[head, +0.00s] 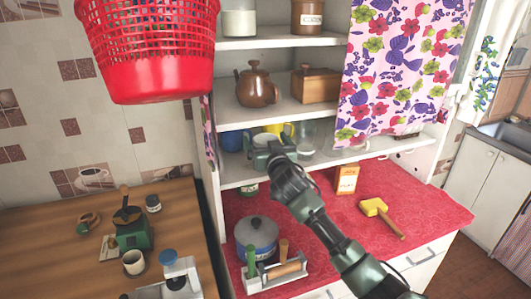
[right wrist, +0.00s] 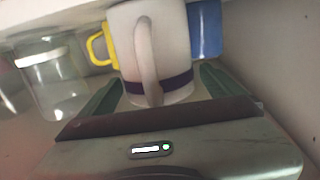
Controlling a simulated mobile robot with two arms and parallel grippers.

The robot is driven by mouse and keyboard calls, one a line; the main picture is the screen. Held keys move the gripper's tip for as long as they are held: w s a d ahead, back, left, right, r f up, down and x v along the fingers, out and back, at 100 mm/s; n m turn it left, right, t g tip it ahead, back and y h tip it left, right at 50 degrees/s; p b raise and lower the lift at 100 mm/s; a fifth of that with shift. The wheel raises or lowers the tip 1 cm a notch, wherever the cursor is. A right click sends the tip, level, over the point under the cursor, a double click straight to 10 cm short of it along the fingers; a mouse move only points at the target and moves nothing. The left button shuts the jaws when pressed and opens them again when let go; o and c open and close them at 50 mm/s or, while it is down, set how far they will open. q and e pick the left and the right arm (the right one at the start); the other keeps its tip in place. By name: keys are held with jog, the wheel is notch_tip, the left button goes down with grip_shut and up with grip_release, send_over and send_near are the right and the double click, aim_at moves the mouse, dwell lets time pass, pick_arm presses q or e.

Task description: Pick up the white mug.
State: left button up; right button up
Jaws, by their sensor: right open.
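The white mug (right wrist: 182,55) has a dark purple band near one end and its handle faces the camera in the right wrist view. My right gripper (right wrist: 160,88) is open, with one green finger on each side of the mug; I cannot tell whether they touch it. In the head view my right gripper (head: 264,145) reaches into the lowest shelf opening, and the white mug is mostly hidden there. My left gripper is not in view.
A yellow mug (right wrist: 102,46), a blue mug (right wrist: 206,30) and a clear glass jar (right wrist: 50,80) stand close by. The shelf board above (head: 280,118) limits headroom. A pot (head: 256,238) and box (head: 347,180) are on the red counter below. A red basket (head: 150,60) is at upper left.

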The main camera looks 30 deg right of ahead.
jog(key=shift+s, duration=0.1)
jog(key=shift+r, duration=0.1)
jog(key=shift+c, duration=1.2)
jog(key=c, duration=1.5)
jog(key=shift+c, duration=0.2)
